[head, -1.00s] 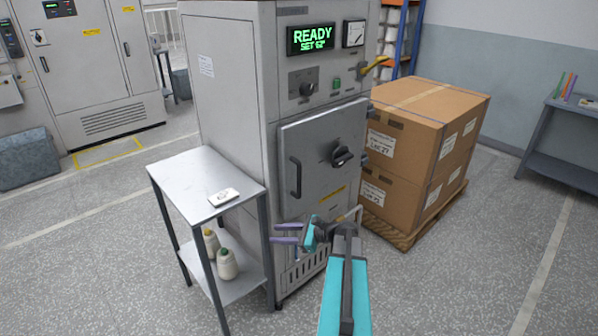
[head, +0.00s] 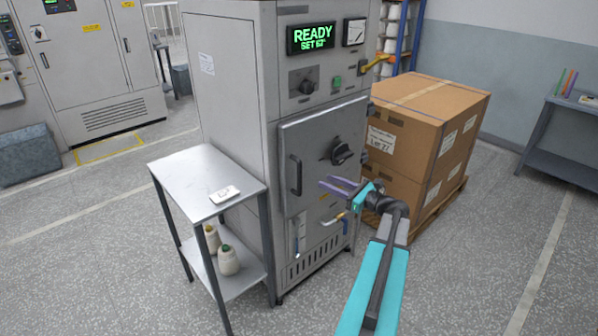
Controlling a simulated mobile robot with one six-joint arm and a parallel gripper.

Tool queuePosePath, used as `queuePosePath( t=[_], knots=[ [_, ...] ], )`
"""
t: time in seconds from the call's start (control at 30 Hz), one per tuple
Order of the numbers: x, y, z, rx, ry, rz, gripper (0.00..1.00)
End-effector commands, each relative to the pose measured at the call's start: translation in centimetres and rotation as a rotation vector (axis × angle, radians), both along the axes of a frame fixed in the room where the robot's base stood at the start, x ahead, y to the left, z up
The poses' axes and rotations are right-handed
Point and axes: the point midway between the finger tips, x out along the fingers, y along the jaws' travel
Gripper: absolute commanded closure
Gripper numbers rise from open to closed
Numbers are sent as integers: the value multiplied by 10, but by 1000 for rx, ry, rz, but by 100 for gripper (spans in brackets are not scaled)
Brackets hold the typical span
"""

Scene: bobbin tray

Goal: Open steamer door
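The steamer (head: 230,120) is a tall grey cabinet in the middle of the head view. Its door (head: 318,150) looks shut. A dark vertical handle (head: 295,175) is on the door's left side, and a black rotary knob (head: 342,152) is right of the door's middle. The display (head: 312,38) reads READY, with a smaller SET line below. My gripper (head: 325,184) is in front of the door's lower right part, below the knob and right of the handle. Its two purple fingers point left, spread apart with nothing between them. It appears clear of the handle.
A metal side table (head: 180,173) stands left of the steamer, with a small white object (head: 225,194) on top and cones of yarn (head: 228,262) on its lower shelf. Stacked cartons (head: 425,130) on a pallet stand close on the right. The floor in front is open.

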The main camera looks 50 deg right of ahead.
Motion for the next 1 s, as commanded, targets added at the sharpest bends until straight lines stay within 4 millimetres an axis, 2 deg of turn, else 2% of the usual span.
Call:
queuePosePath(
  t=[0.27,1.0],
  knots=[
    [16,2,1,0,1,2,66],
    [117,14,1,0,1,1,66]
  ],
)
